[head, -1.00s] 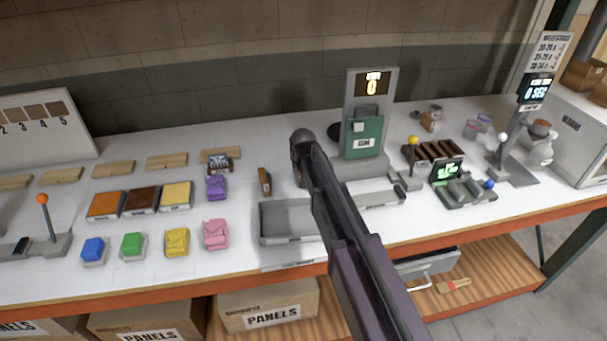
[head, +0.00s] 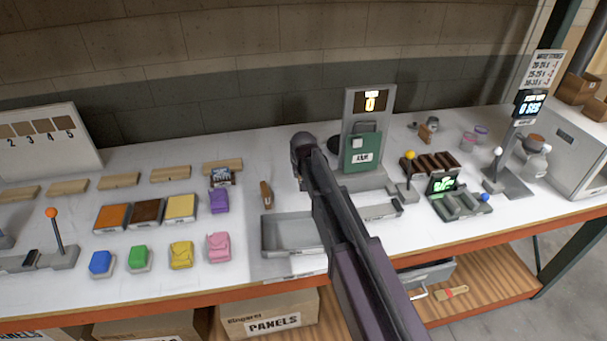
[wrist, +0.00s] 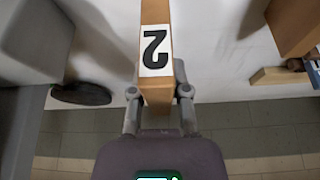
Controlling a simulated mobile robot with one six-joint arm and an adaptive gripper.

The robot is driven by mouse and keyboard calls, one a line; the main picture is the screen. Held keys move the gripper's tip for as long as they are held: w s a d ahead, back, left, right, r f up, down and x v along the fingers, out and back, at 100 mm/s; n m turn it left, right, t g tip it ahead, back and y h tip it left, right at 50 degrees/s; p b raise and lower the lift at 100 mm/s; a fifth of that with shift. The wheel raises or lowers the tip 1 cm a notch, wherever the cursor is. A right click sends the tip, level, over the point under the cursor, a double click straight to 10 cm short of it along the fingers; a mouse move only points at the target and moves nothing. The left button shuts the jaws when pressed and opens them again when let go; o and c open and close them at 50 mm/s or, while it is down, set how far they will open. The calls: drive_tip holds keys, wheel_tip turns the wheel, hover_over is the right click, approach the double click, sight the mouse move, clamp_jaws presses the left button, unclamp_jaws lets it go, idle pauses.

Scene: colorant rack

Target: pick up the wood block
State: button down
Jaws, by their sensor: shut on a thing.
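In the wrist view a long tan wood block (wrist: 155,18) with a white label reading 2 stands between the two fingers of my gripper (wrist: 158,95). The fingers touch it on both sides near its lower end in the picture, so my gripper is shut on it. Its far end runs out of the top of the wrist view. In the head view my own arm covers the fingers and the held block. A second brown block (head: 266,194) stands on the table left of my arm, and it also shows at the right of the wrist view (wrist: 292,25).
A grey tray (head: 290,249) lies just left of my arm. A tall grey display stand (head: 383,105) with a green box (head: 361,149) rises close on the right. Several wooden planks (head: 171,174) lie along the back left. White tabletop is bare around the second block.

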drive_tip(key=shift+r+p, duration=2.25)
drive_tip(key=shift+r, duration=0.4)
drive_tip(key=shift+s, duration=0.2)
